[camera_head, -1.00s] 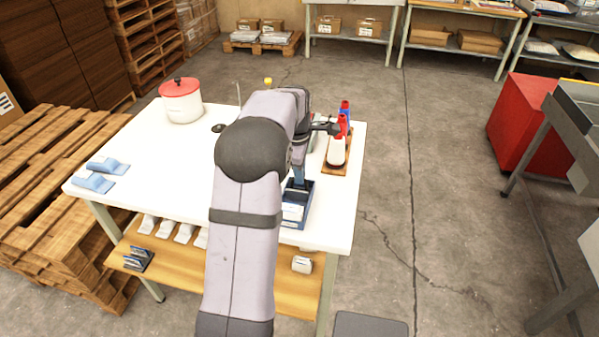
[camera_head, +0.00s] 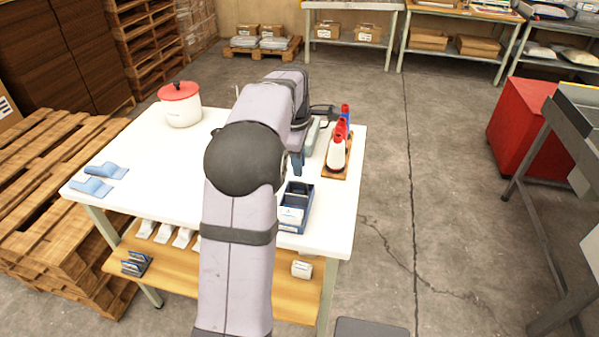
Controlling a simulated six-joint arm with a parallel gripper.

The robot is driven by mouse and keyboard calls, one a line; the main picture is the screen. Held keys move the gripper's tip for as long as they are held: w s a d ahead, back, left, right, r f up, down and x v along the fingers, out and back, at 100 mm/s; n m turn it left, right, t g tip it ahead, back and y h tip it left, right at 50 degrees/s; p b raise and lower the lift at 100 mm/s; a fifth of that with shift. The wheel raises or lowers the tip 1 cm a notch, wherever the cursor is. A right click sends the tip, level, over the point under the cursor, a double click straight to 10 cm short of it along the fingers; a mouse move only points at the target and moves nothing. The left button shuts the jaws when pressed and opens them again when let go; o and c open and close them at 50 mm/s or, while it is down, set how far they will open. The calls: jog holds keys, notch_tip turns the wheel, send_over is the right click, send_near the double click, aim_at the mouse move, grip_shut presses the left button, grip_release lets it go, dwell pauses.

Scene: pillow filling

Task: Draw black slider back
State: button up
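No black slider can be made out; my arm covers the middle of the white table (camera_head: 140,160), and whatever stands behind it is hidden. My gripper (camera_head: 297,165) points down over the right part of the table, just behind the blue bin (camera_head: 305,212). Its fingertips are small and partly hidden, so whether it is open or shut does not show. A pale grey-green part (camera_head: 313,133) shows just right of my wrist; I cannot tell what it belongs to.
Bottles with red and blue tops (camera_head: 338,152) stand on a wooden tray (camera_head: 342,171) right of my gripper. A white pot with a red lid (camera_head: 181,104) stands at the back left. Blue wavy pieces (camera_head: 93,186) lie front left. The table's left half is mostly clear.

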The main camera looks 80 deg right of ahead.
jog(key=shift+v, duration=1)
jog(key=w+a+f+y, duration=0.1)
jog(key=w+a+f, duration=0.1)
jog(key=w+a, duration=1)
jog(key=w+a+f, duration=0.3)
jog(key=w+a, duration=0.8)
jog(key=w, duration=0.1)
jog(key=w+a+f+y+p, duration=0.1)
jog(key=a, duration=0.7)
jog(key=w+a+f, duration=0.1)
jog(key=a+f, duration=0.1)
jog(key=a, duration=0.5)
jog(key=s+a+f, duration=0.1)
jog(key=s+a, duration=0.2)
jog(key=a, duration=0.3)
jog(key=s+a+f, duration=0.2)
jog(key=s+a, duration=0.2)
jog(key=a, duration=0.3)
jog(key=shift+s+a+f+p, duration=0.3)
jog(key=shift+a, duration=0.05)
